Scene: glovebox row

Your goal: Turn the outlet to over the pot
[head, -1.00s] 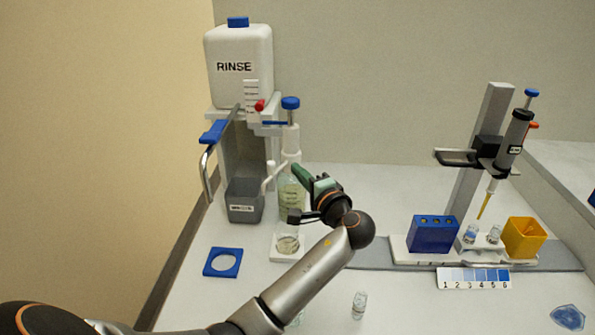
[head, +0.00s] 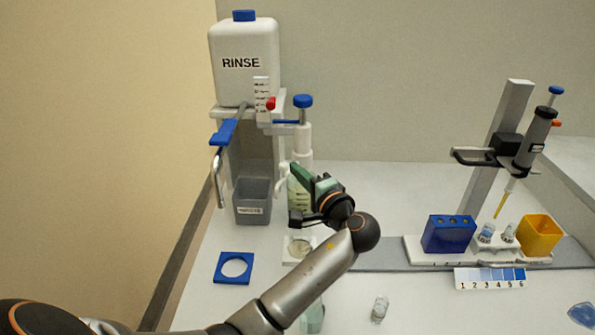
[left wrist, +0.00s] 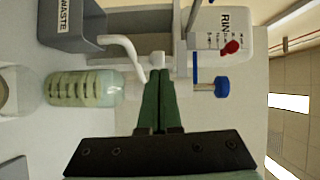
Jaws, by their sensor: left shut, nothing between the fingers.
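The outlet (head: 282,178) is a bent white spout on the pump below a blue knob (head: 303,101). It points left and toward me, beside the waste bin; in the left wrist view the outlet (left wrist: 128,52) curves with its tip near the bin's edge. The pot (head: 298,246), a small clear dish on a white base, stands in front of the bottle, partly hidden by my gripper. My left gripper (head: 298,173) is shut and empty. Its green fingertips (left wrist: 160,76) are close beside the outlet's root; I cannot tell whether they touch it.
A grey waste bin (head: 253,202) stands left of the greenish bottle (left wrist: 85,88). The rinse tank (head: 245,65) is above, with a blue-handled lever (head: 224,132). A vial (head: 380,308) stands in front; a pipette stand (head: 500,150) is right.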

